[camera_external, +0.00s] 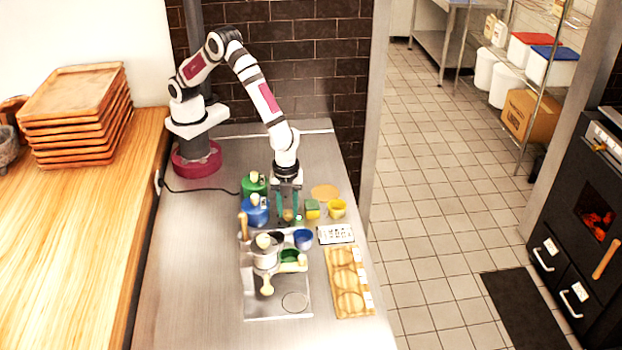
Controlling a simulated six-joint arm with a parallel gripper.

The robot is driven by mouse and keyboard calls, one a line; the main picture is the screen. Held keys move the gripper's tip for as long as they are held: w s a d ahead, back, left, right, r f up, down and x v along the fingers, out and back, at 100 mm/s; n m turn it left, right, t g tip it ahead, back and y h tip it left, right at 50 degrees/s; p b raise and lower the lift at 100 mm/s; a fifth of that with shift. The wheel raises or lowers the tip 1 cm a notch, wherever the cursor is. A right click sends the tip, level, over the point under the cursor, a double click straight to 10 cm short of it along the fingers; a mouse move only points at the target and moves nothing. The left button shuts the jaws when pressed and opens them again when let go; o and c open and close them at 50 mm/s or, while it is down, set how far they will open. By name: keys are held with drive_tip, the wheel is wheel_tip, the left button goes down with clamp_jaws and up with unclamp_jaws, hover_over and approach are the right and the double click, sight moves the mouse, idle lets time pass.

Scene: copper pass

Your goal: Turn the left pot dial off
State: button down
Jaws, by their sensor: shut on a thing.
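My gripper (288,218) points down over the steel counter, its two teal fingers on either side of a small olive-brown thing (288,214). It is shut on that thing, which is too small to identify. A green pot (254,186) and a blue pot (255,212), each with a pale knob on top, stand just left of my gripper. A small pale pot (265,255) with a long handle sits in front on a grey plate. No dial can be made out clearly, nor its setting.
The grey plate (278,312) also bears a dark blue cup (303,239) and a green pan (290,257). To the right are a yellow cup (336,208), a white marked card (337,234) and a wooden tray (330,302). The counter's left front is clear.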

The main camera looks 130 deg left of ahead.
sight(288, 212)
drive_tip(key=n, duration=0.5)
drive_tip(key=shift+n, duration=2.4)
drive_tip(key=c, duration=0.5)
unclamp_jaws()
drive_tip(key=shift+c, duration=0.2)
wheel_tip(288, 212, up, 16)
drive_tip(key=shift+f, duration=0.1)
